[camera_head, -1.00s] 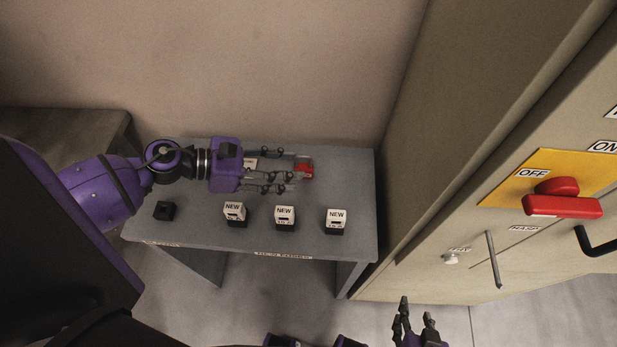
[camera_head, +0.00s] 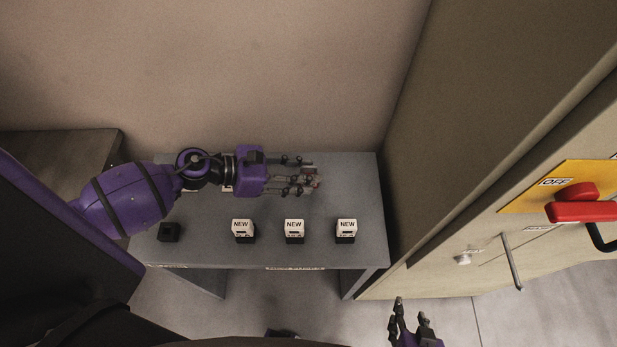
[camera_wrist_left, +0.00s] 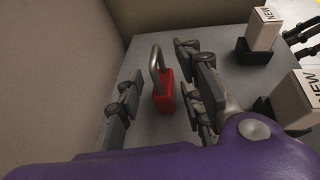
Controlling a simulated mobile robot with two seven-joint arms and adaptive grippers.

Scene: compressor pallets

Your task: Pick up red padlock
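The red padlock (camera_wrist_left: 163,90) stands on the grey table in the left wrist view, its metal shackle (camera_wrist_left: 155,62) upright. My left gripper (camera_wrist_left: 160,95) is open, with fingers on both sides of the padlock and visible gaps. In the head view, my left gripper (camera_head: 307,177) lies over the back of the table and hides nearly all of the padlock. My right gripper (camera_head: 410,322) is at the bottom of the head view, its fingers apart and nothing seen between them.
Several white blocks marked NEW, such as this block (camera_head: 294,230), stand on black bases along the front of the table (camera_head: 215,250). An empty black base (camera_head: 169,232) is at left. A beige cabinet (camera_head: 450,225) with a red switch (camera_head: 580,205) stands right; a wall is behind.

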